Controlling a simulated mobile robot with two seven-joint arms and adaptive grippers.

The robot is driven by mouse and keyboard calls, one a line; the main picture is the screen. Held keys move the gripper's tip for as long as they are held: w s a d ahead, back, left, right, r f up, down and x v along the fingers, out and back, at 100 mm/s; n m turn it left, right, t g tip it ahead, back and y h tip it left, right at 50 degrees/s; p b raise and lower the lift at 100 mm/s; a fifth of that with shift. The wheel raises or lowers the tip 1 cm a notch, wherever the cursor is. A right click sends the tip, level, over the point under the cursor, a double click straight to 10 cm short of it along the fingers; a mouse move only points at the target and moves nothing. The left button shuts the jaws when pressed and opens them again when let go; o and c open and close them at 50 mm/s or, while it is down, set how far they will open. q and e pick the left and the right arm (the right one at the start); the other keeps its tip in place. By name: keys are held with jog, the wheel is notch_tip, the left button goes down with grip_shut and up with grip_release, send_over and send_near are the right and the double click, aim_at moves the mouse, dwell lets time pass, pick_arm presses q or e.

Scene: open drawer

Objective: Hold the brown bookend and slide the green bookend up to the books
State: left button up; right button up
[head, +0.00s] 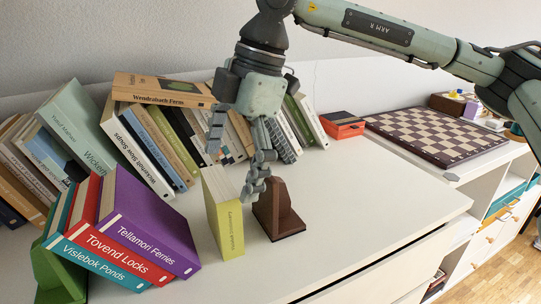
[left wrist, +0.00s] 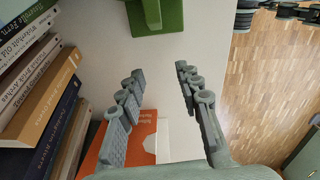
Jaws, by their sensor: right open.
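The brown bookend (head: 283,212) stands on the white top, just right of an upright yellow-green book (head: 229,220). My open right gripper (head: 232,172) reaches down here; one finger overlaps the gap between book and bookend, and I cannot tell whether it touches either. The green bookend (head: 58,278) is at the lower left, partly hidden behind the leaning teal (head: 97,262), red (head: 120,257) and purple (head: 150,232) books. The green bookend also shows at the top of the left wrist view (left wrist: 158,20). My left gripper (left wrist: 160,75) is open and empty, apart from it.
A row of leaning books (head: 150,150) with one lying on top (head: 165,88) fills the back. A red-and-black box (head: 342,125) and a chessboard (head: 435,135) lie to the right. An orange book (left wrist: 135,140) is below my left fingers. The front right surface is clear.

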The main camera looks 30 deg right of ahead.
aim_at(271, 203)
jog(key=d+h, duration=0.1)
jog(key=d, duration=0.1)
jog(key=d+m+h, duration=0.1)
jog(key=d, duration=0.1)
jog(key=d+f+g+h, duration=0.1)
jog(key=d, duration=0.1)
jog(key=shift+s+d, duration=0.1)
jog(key=shift+d, duration=0.05)
jog(key=shift+d+f+m, duration=0.2)
jog(key=shift+m, duration=0.1)
notch_tip(271, 203, down, 7)
jog(key=shift+f, duration=0.15)
jog(key=shift+c, duration=0.5)
